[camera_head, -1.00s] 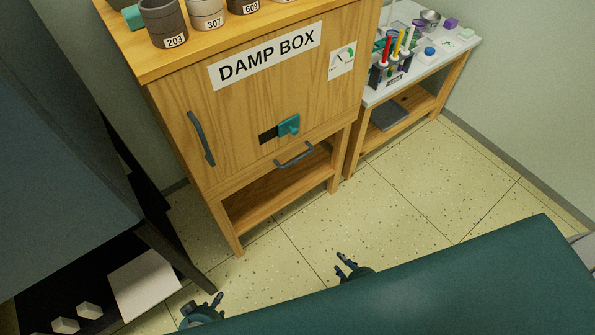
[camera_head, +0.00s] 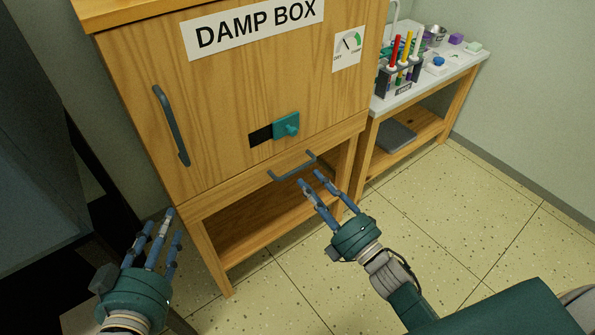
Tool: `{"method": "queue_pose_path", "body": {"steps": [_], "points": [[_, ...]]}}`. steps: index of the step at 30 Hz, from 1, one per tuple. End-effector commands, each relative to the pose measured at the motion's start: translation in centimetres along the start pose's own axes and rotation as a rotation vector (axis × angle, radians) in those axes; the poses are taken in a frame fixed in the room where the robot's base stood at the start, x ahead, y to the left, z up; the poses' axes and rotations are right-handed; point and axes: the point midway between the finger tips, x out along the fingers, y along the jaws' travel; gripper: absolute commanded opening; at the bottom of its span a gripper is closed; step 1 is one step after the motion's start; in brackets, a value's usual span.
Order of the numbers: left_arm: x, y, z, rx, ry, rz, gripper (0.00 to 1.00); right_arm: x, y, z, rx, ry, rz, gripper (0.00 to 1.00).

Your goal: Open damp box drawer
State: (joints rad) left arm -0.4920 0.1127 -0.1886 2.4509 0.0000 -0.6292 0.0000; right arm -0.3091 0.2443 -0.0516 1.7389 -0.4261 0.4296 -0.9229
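The damp box (camera_head: 215,105) is a wooden cabinet with a "DAMP BOX" label. Its drawer (camera_head: 255,178) is a low front panel with a dark grey bar handle (camera_head: 292,167); the drawer looks closed. A teal sliding latch (camera_head: 286,126) sits on the door above, with a dark slot to its left. My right gripper (camera_head: 311,183) is open and empty, its fingertips just below and right of the drawer handle in the picture; I cannot tell whether they touch it. My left gripper (camera_head: 158,228) is open and empty at lower left, in front of the cabinet's left leg.
A tall door handle (camera_head: 171,126) is on the damp box's left side. An open shelf (camera_head: 265,225) lies under the drawer. A side table (camera_head: 440,78) with a rack of coloured tools stands at right. A dark cabinet (camera_head: 35,150) stands at left. The floor (camera_head: 440,215) at right is clear.

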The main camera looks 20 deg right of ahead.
Motion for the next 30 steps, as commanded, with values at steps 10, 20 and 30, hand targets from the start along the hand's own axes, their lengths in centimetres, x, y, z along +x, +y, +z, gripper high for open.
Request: {"method": "queue_pose_path", "body": {"steps": [10,20,30], "points": [[0.1,0.6,-4.2,-0.003,0.184,0.012,0.40,5.5,-0.1,0.0,0.002,0.000,0.000,0.31],[0.0,0.7,-5.0,-0.003,0.217,0.013,0.40,6.4,-0.1,0.0,0.003,-0.001,-0.003,0.31],[0.0,0.7,-5.0,-0.003,0.217,0.013,0.40,6.3,-0.1,0.0,0.003,-0.002,-0.003,0.00]]}}
